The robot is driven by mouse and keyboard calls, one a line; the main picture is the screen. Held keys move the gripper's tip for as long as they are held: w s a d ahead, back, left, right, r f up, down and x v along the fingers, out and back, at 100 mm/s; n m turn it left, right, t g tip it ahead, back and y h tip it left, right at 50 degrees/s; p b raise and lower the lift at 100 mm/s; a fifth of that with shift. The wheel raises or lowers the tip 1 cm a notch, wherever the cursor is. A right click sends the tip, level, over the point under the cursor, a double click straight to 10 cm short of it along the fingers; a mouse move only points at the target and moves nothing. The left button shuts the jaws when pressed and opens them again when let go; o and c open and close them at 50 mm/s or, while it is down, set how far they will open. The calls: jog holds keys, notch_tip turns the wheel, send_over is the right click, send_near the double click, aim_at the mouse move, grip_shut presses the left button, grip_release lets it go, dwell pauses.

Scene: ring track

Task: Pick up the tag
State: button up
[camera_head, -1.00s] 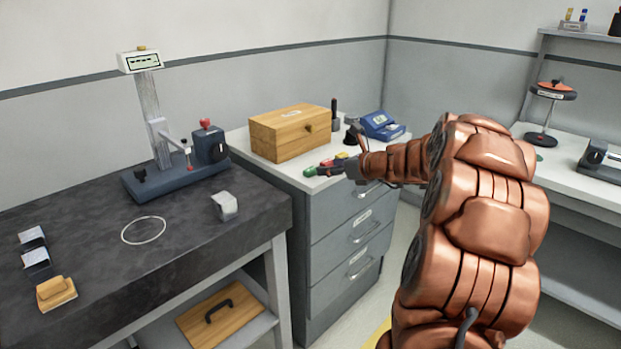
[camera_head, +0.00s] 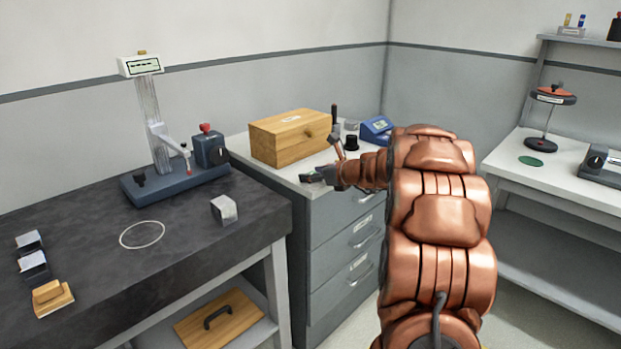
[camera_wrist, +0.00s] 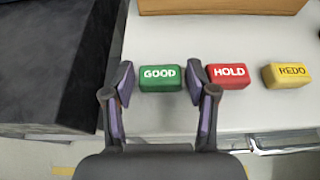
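Three tags lie in a row on the white cabinet top in the wrist view: a green GOOD tag (camera_wrist: 160,78), a red HOLD tag (camera_wrist: 228,76) and a yellow REDO tag (camera_wrist: 286,75). My gripper (camera_wrist: 160,82) is open, with one finger on each side of the green tag. The right finger stands in the gap between the green and red tags. I cannot tell whether either finger touches the green tag. In the head view my gripper (camera_head: 318,176) is over the front left of the cabinet top and mostly hides the tags.
A wooden box (camera_head: 290,137) stands just behind the tags. A blue device (camera_head: 376,129) is at the cabinet's back right. The dark bench (camera_head: 90,240) at left holds a gauge stand (camera_head: 170,175), a white ring (camera_head: 142,234) and a metal block (camera_head: 224,209).

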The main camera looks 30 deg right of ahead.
jog(key=c, duration=0.6)
